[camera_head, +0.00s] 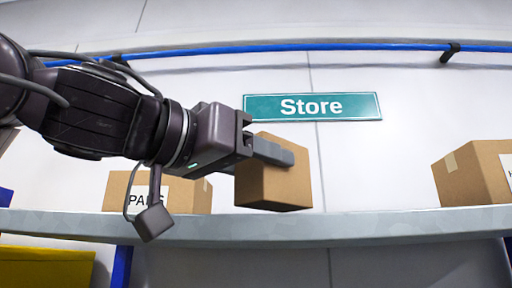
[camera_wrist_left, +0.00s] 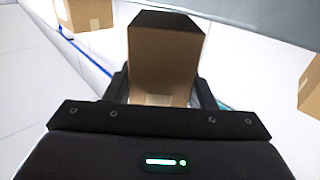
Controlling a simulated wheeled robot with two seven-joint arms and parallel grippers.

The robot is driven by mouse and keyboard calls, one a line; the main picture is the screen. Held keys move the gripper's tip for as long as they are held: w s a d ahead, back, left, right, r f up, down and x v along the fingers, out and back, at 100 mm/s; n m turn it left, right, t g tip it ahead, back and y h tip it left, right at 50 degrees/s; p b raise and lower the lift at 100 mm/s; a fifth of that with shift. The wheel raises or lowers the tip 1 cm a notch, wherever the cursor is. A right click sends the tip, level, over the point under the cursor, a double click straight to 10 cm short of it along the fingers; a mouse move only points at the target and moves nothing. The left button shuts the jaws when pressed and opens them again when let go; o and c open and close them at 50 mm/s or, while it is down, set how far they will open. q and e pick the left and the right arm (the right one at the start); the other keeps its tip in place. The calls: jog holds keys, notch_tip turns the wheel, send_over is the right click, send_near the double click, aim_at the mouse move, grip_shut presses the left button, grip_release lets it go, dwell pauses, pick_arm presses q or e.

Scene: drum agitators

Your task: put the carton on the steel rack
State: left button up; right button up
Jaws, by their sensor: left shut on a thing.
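A brown carton (camera_head: 284,186) is held in my left gripper (camera_head: 270,152), in front of the shelf and below the "Store" sign. One dark finger lies along its near face; the other finger is hidden in the head view. In the left wrist view the carton (camera_wrist_left: 165,62) stands between the two fingers. A grey steel rack shelf (camera_head: 300,228) runs across the head view. The carton's lower edge shows just above the shelf's front edge; I cannot tell whether it touches. My right gripper is not in view.
A carton marked "PARTS" or similar (camera_head: 183,196) stands on the shelf at left, partly behind my arm. Another labelled carton (camera_head: 478,172) stands at right. The shelf between them looks clear. A blue rail (camera_head: 300,47) runs along the wall above the sign (camera_head: 350,106).

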pick_arm(q)
jog(key=shift+w+p, duration=0.55)
jog(key=shift+w, duration=1.2)
jog(key=shift+w+f, duration=0.1)
jog(key=shift+w, duration=0.4)
jog(key=shift+f+b, duration=0.4)
jog(key=shift+s, duration=0.1)
jog(key=o, duration=1.1)
jog(key=shift+o, duration=0.2)
